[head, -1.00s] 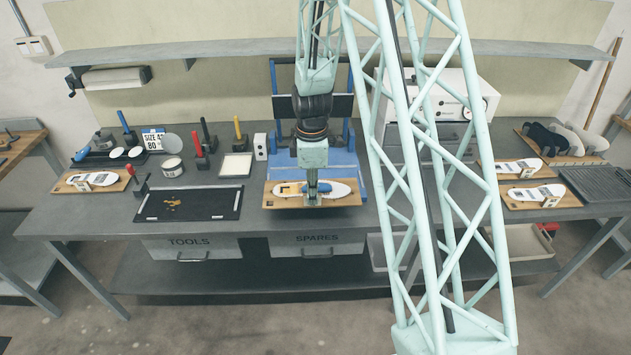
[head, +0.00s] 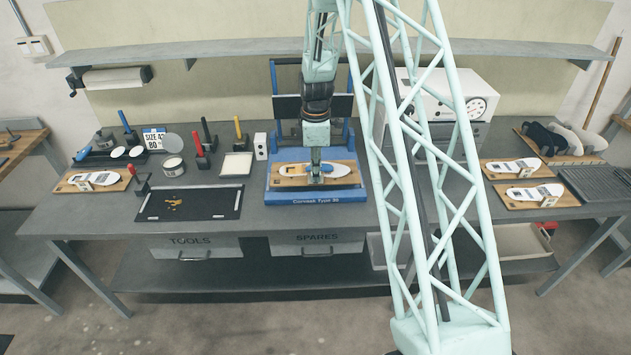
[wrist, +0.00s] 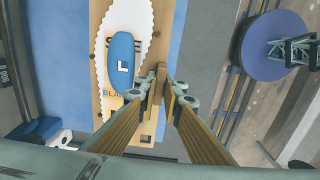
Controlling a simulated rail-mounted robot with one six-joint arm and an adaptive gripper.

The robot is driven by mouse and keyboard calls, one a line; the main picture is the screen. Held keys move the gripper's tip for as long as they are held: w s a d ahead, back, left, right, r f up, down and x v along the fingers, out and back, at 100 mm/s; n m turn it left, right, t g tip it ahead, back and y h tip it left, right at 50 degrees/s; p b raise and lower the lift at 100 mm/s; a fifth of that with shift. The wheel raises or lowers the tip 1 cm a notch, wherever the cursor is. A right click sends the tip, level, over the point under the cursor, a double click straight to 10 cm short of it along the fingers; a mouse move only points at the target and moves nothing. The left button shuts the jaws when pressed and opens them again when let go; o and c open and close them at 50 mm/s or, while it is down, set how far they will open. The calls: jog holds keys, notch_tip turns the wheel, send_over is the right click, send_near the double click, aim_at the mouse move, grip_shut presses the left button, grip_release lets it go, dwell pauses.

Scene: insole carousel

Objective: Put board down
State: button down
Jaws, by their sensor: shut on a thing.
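The wooden board (head: 290,184) carries a white insole shape with a blue pad on it. My gripper (head: 316,181) is shut on a small wooden block at the board's near side. The board is level over the blue press base (head: 316,197); I cannot tell whether it touches the base or hovers just above. In the wrist view the board (wrist: 165,18) lies along the left of my fingers (wrist: 166,92), and the blue pad (wrist: 122,62) bears a white "L". Part of the board's near end is hidden by my fingers.
Further boards with insoles lie at the far left (head: 92,180) and at the right (head: 530,195). The press's blue uprights (head: 275,95) stand behind my arm.

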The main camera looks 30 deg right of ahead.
jog(key=shift+f, duration=0.1)
jog(key=shift+f, duration=1.7)
jog(key=shift+f, duration=0.15)
jog(key=c, duration=2.8)
grip_release()
jog(key=shift+s+r, duration=0.1)
jog(key=shift+r, duration=6.1)
